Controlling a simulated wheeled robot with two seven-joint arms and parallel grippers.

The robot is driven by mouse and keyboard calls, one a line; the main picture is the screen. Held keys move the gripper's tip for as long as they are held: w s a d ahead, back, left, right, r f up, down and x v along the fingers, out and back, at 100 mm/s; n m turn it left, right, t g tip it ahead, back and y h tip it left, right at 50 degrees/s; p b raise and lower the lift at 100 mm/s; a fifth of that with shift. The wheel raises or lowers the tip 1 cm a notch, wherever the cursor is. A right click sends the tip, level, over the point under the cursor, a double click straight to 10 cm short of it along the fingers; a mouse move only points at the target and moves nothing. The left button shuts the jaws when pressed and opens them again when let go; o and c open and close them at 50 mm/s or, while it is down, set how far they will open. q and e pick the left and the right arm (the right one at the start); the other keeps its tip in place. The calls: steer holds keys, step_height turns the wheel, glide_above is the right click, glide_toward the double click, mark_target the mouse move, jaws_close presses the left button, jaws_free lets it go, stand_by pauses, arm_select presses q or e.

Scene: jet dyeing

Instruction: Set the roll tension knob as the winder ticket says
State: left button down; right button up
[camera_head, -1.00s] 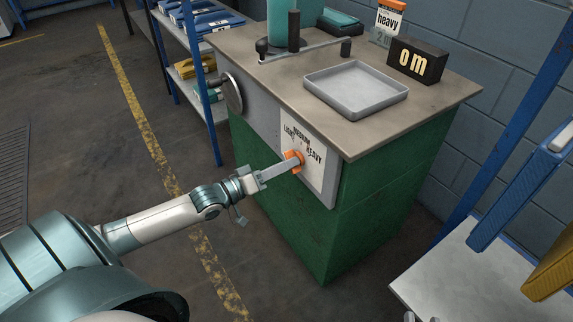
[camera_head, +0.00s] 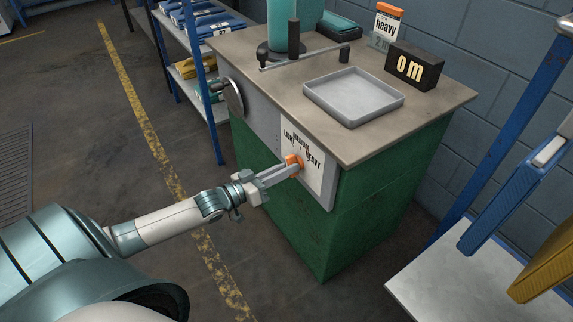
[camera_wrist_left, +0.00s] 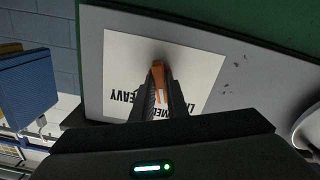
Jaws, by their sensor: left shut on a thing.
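The orange roll tension knob (camera_head: 293,162) sits on a white dial plate (camera_head: 314,176) on the front of the green machine. The plate is lettered LIGHT, MEDIUM and HEAVY from left to right. My left gripper (camera_head: 289,170) is shut on the knob; the left wrist view also shows the knob (camera_wrist_left: 158,72) between the fingers. The fingers hide part of the knob, and I cannot tell exactly which word it points to. The winder ticket (camera_head: 387,25), white with an orange top, stands at the counter's back and reads "heavy". My right gripper is not in view.
A grey tray (camera_head: 353,95) and a black block marked "om" (camera_head: 415,66) stand on the counter (camera_head: 270,85). A handwheel (camera_head: 232,97) is left of the dial plate. Blue-framed racks stand at left and right. The floor around my left arm is clear.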

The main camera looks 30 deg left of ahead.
arm_select(q)
steer(key=shift+m+p, duration=3)
steer(key=shift+m, duration=3.5)
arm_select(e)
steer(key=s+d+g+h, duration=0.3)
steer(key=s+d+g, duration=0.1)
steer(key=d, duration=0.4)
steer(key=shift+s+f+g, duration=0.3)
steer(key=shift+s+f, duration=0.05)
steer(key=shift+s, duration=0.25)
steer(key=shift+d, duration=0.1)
arm_select(q)
steer(key=c, duration=1.7)
jaws_free()
steer(key=shift+c, duration=0.2)
steer(key=shift+s+a, duration=0.1)
